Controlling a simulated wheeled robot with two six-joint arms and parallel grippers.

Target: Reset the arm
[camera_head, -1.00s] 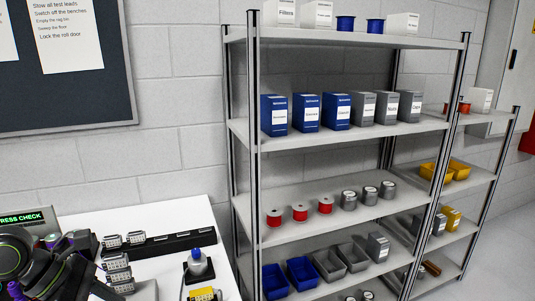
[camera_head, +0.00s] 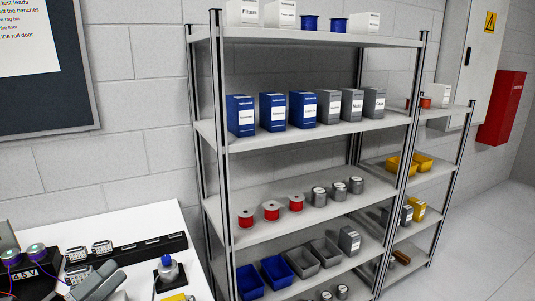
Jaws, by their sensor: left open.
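My left gripper (camera_head: 117,271) shows at the bottom left as two grey fingers over the white bench (camera_head: 140,224). The fingers are apart, and I see nothing between them. The rest of my left arm is mostly outside the picture. My right gripper is not in view.
Grey connectors (camera_head: 102,248), a black strip (camera_head: 150,248), a black 4.5 V box (camera_head: 30,272) and a blue-topped device (camera_head: 167,268) stand on the bench near the gripper. A loaded shelf rack (camera_head: 300,134) stands right of it. Open floor (camera_head: 480,240) lies at the far right.

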